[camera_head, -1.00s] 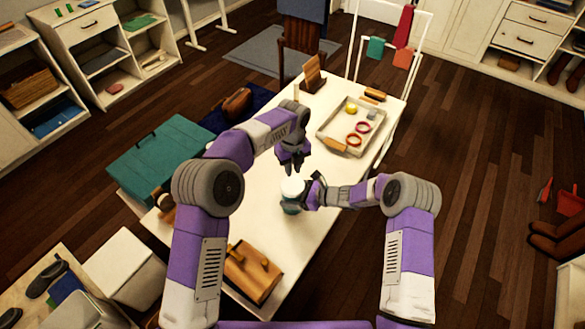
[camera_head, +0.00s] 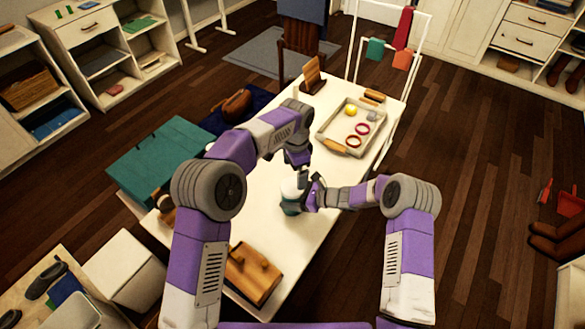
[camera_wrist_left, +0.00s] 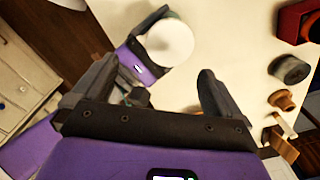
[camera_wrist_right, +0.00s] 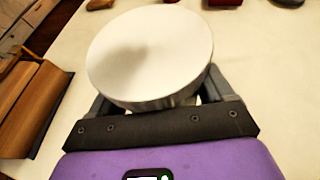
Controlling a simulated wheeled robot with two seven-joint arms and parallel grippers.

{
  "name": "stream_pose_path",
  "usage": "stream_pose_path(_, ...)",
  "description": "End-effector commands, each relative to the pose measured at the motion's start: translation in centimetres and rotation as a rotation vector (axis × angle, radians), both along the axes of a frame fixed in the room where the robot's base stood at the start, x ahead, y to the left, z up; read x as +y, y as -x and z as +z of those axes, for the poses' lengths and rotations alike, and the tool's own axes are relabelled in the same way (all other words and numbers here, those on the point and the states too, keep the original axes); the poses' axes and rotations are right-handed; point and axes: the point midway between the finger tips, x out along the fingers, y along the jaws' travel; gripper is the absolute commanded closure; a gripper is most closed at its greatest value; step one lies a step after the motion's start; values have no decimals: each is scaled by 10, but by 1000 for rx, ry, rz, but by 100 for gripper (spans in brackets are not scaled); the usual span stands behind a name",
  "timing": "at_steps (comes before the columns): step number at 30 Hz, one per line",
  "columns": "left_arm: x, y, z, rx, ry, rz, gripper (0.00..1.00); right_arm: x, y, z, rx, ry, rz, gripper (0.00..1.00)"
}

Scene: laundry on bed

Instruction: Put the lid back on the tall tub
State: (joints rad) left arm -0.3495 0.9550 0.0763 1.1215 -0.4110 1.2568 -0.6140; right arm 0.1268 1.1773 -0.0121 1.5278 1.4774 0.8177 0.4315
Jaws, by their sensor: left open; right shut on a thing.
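The tall tub (camera_head: 291,206) is teal and stands on the white table, left of my right gripper. The round white lid (camera_head: 291,187) is over its top. It also shows in the right wrist view (camera_wrist_right: 150,50) and in the left wrist view (camera_wrist_left: 170,40). My right gripper (camera_head: 313,190) is shut on the lid's rim, from the right side. Whether the lid is seated or just above the tub, I cannot tell. My left gripper (camera_wrist_left: 153,75) is open and empty, on the far side of the tub in the head view; its fingertips are partly hidden there.
A tray (camera_head: 324,133) with rings and a yellow ball is at the far right of the table. A wooden box (camera_head: 250,275) lies at the near end. A teal chest (camera_head: 160,155) stands left of the table. The table between tub and wooden box is clear.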

Motion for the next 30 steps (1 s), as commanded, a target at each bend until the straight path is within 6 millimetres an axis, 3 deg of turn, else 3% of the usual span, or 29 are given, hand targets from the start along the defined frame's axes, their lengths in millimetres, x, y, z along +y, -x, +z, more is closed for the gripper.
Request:
stream_pose_path(22,-6,15,15,-6,-44,1425,0,0,0,1,-2,-2,0,100)
stream_pose_path(30,-1,4,2,-20,-43,1983,0,0,0,1,-2,-2,0,100)
